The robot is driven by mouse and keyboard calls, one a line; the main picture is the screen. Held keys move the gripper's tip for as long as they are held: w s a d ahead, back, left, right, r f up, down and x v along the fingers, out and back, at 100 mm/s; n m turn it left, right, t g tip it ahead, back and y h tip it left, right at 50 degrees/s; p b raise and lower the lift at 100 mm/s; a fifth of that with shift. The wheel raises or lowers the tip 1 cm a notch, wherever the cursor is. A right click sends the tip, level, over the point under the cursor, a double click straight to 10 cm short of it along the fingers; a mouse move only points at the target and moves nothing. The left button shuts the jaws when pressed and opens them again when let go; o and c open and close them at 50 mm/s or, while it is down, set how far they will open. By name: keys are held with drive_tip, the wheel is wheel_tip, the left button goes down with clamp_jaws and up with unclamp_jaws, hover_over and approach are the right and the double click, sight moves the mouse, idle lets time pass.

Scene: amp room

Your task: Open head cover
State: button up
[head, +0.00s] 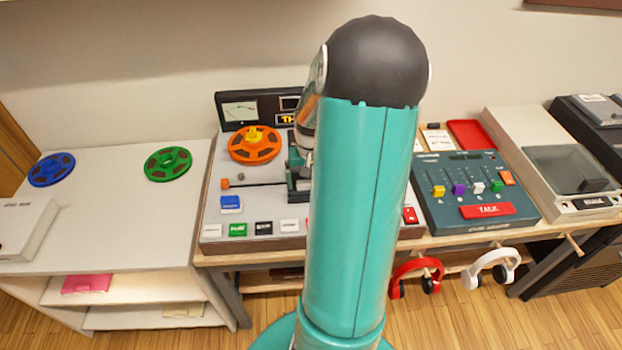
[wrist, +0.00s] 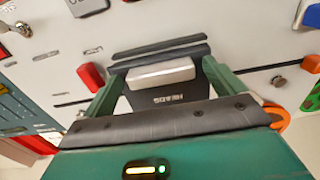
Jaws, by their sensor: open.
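The head cover is a dark block with a pale handle bar on the tape deck. In the wrist view the head cover (wrist: 168,98) shows lettering on its face, and its pale handle (wrist: 160,73) lies between my gripper's green fingers. My gripper (wrist: 162,70) is open, one finger at each side of the cover. I cannot tell whether the fingers touch it. In the head view my teal arm hides most of the head cover (head: 297,180) and my gripper. The tape deck (head: 215,205) carries an orange reel (head: 254,145) left of the cover.
A mixer panel (head: 470,190) with sliders stands to the right. Red headphones (head: 413,272) and white headphones (head: 490,268) hang below the bench. A white shelf (head: 110,225) with green and blue reels stands at left.

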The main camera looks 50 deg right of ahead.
drive_tip(key=c, duration=1.4)
drive_tip(key=w+d, duration=0.3)
drive_tip(key=d, duration=0.1)
drive_tip(key=w+d, duration=0.3)
drive_tip(key=w, duration=0.1)
drive_tip(key=shift+d, duration=0.4)
drive_tip(key=shift+s, duration=0.1)
drive_tip(key=o, duration=1.4)
drive_tip(key=shift+a, duration=0.1)
drive_tip(key=shift+r, duration=0.1)
